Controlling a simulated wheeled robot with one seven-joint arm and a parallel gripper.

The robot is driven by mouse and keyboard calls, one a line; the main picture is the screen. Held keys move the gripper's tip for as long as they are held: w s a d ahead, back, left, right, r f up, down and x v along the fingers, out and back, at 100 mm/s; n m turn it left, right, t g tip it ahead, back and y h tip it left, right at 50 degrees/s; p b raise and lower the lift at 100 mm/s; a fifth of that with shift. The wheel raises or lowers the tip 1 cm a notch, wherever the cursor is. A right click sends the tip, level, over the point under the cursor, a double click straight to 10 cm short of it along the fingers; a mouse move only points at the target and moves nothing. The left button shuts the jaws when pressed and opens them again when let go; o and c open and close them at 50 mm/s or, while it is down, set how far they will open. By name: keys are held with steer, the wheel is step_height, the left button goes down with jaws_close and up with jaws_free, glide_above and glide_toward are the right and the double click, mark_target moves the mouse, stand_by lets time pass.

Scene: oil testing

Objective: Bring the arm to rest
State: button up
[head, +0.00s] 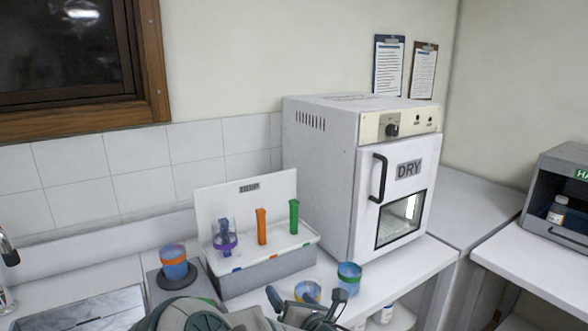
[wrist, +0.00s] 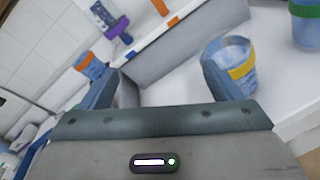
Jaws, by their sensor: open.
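My gripper (head: 306,300) is low in the head view, over the front of the counter. Its two fingers are apart in the wrist view (wrist: 166,84), with nothing held between them. A clear blue cup with a yellow-orange band (wrist: 240,70) stands close to the right finger, which overlaps its lower left side; I cannot tell whether they touch. This cup (head: 308,287) shows behind the fingers in the head view, partly hidden. My arm fills the bottom middle of the head view.
A cup with a green band (head: 348,278) stands to the right. A grey-and-white rack (head: 262,272) holds a purple-based item, orange and green pieces. An orange-banded cup (head: 174,264) sits on a dark round pad at left. The white DRY oven (head: 340,180) stands behind.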

steer(key=s+d+f+m+g+h, duration=0.1)
steer(key=d+f+m+g+h, duration=0.2)
steer(key=d+m, duration=0.55)
steer(key=s+d+f+m+g+h, duration=0.25)
steer(key=d+m+h, duration=0.2)
steer(key=m, duration=0.65)
steer(key=s+r+m+g, duration=0.2)
steer(key=s+r+m, duration=0.1)
steer(key=s+m, duration=0.2)
steer(key=s+d+r+m+g, duration=0.1)
steer(key=s+r+m, duration=0.3)
steer(key=s, duration=0.4)
steer(key=s+d+r+m+g, duration=0.1)
steer(key=s+r+m+g, duration=0.2)
steer(key=s+m, duration=0.3)
steer(key=shift+s+d+r+y, duration=0.25)
steer(key=shift+s+r+y, duration=0.05)
steer(key=shift+s+y, duration=0.1)
